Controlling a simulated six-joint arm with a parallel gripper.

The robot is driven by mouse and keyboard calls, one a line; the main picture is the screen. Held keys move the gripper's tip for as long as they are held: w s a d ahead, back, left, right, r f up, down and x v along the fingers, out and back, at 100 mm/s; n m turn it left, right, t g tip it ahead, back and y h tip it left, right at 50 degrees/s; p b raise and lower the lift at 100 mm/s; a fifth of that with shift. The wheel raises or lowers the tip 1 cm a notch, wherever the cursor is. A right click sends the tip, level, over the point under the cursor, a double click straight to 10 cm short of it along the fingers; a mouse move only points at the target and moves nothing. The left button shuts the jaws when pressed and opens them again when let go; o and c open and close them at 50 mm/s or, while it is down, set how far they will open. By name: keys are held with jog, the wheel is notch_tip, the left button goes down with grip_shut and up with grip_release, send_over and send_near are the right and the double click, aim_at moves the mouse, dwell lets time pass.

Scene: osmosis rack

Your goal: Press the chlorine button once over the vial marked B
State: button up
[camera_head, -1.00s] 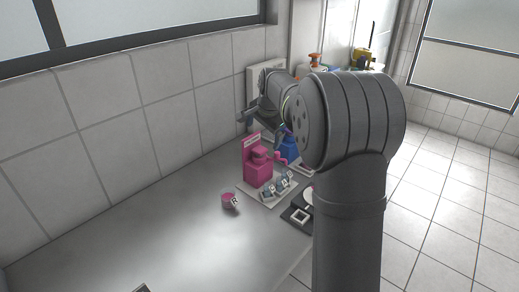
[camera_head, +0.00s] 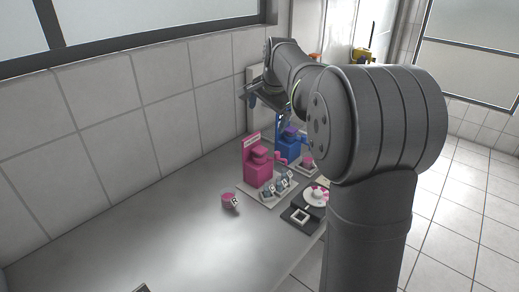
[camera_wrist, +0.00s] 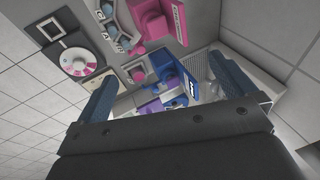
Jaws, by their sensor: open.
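A pink dispenser (camera_head: 259,168) with a pink sign behind it stands on the bench; it also shows in the wrist view (camera_wrist: 151,20). Several small labelled vials (camera_head: 279,184) stand on its pale base, also seen in the wrist view (camera_wrist: 112,30). A loose pink vial (camera_head: 229,200) with a white tag stands on the bench to the left. I cannot read clearly which vial is marked B. My gripper (camera_head: 266,108) is open and empty, raised above and behind the pink dispenser; its two fingers (camera_wrist: 163,68) are spread wide in the wrist view.
A blue dispenser (camera_head: 289,147) stands behind the pink one, with another pink vial (camera_wrist: 138,74) in front. A round pink-and-white dial (camera_head: 316,195) sits on a dark device at the right bench edge. The bench's left side is mostly clear.

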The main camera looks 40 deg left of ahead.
jog(key=shift+s+d+r, duration=0.1)
jog(key=shift+d+r, duration=0.1)
jog(key=shift+r, duration=0.4)
jog(key=c, duration=1.5)
jog(key=shift+f+n, duration=0.25)
jog(key=shift+n, duration=0.15)
jog(key=c, duration=0.7)
jog(key=n, duration=0.1)
jog(key=f+n, duration=0.1)
jog(key=n, duration=0.1)
jog(key=n+g+y, duration=0.1)
jog(key=shift+w+d+f+n, duration=0.3)
jog(key=shift+f+n, duration=0.05)
jog(key=shift+n, duration=0.05)
jog(key=w+n+y, duration=0.1)
jog(key=n, duration=0.3)
jog(key=w+d+f+n+g+y, duration=0.1)
jog(key=n, duration=0.3)
jog(key=w+d+f+n+y, duration=0.1)
jog(key=n+y, duration=0.1)
jog(key=n, duration=0.2)
jog(key=shift+w+f+n, duration=0.15)
jog(key=shift+f+n, duration=0.05)
jog(key=shift+n, duration=0.2)
